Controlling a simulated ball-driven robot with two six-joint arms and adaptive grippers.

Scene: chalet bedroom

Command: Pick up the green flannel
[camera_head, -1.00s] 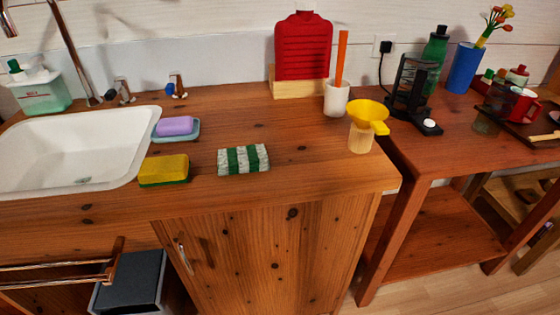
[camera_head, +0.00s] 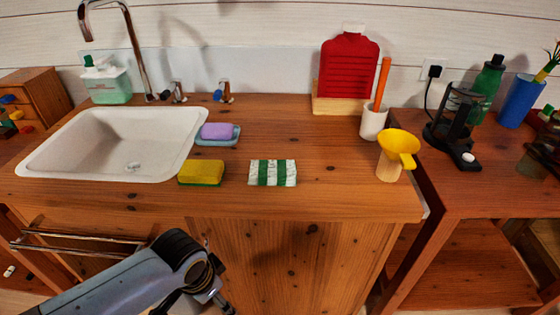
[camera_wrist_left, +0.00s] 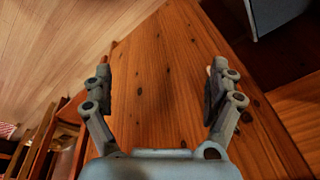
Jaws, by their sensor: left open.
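The green flannel (camera_head: 272,173) appears to be the folded white cloth with green stripes. It lies flat on the wooden counter, right of the yellow and green sponge (camera_head: 201,173). My left gripper (camera_head: 222,300) is low in front of the cabinet, below the counter top and apart from the flannel; its tips are near the picture's bottom edge. In the left wrist view my left gripper (camera_wrist_left: 160,76) is open and empty, with a wooden cabinet surface beyond it. The flannel does not show there. My right gripper is not in view.
The white sink (camera_head: 112,140) is left of the sponge. A purple soap (camera_head: 216,131) lies on a blue dish. A yellow funnel (camera_head: 398,143) stands to the right. A towel rail (camera_head: 80,240) juts from the counter front. The counter around the flannel is mostly clear.

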